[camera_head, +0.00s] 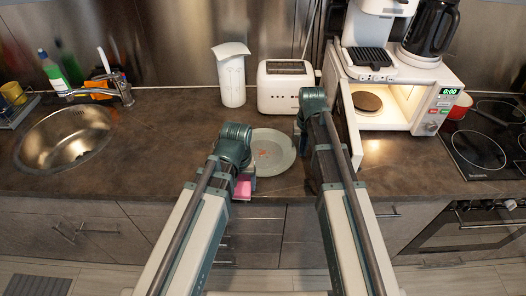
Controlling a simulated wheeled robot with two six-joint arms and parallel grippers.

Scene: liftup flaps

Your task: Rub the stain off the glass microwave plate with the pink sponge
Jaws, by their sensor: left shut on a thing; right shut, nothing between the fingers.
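The glass microwave plate (277,165) lies flat on the brown counter between my two arms. A small reddish stain (262,153) shows on its left half. My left gripper (244,184) is shut on the pink sponge (242,189), at the plate's front left near the counter's front edge. Much of the sponge is hidden by the gripper and arm. Whether it touches the plate cannot be told. My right gripper (302,143) is shut and empty at the plate's right edge, pointing down, partly hidden by its own arm.
The microwave (438,97) stands open at right, a brown disc (367,102) inside and its door (350,125) swung towards the counter front. A toaster (286,88) and white jug (231,75) stand behind the plate. A sink (65,137) is at left; the counter between is clear.

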